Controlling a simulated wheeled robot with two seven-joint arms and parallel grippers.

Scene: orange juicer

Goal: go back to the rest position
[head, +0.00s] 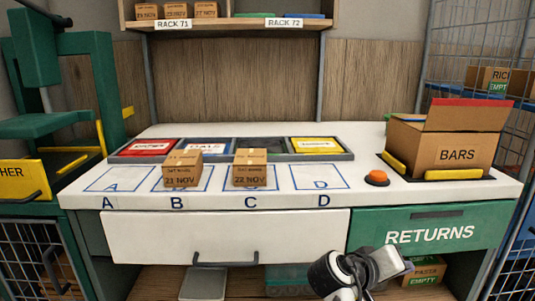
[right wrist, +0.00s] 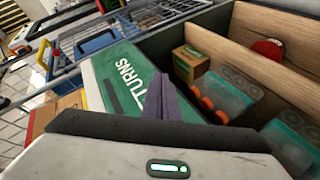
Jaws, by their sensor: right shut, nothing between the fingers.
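My right gripper (head: 400,268) is low in front of the bench, before the green RETURNS drawer front (head: 427,236). In the right wrist view its dark fingers (right wrist: 162,98) are together with nothing between them, and the drawer lettering shows behind them. My left gripper is not in view. On the white bench top (head: 400,198), one small carton (head: 183,169) marked 21 NOV stands on square B. Another carton (head: 250,168) marked 22 NOV stands on square C. Squares A (head: 118,179) and D (head: 320,177) are empty.
An open BARS box (head: 457,152) stands at the right of the bench, beside an orange button (head: 376,178). A tray (head: 345,157) with coloured packs lies behind the cartons. A lower shelf holds an EMPTY-labelled box (head: 426,271) and bins. Wire cages flank both sides.

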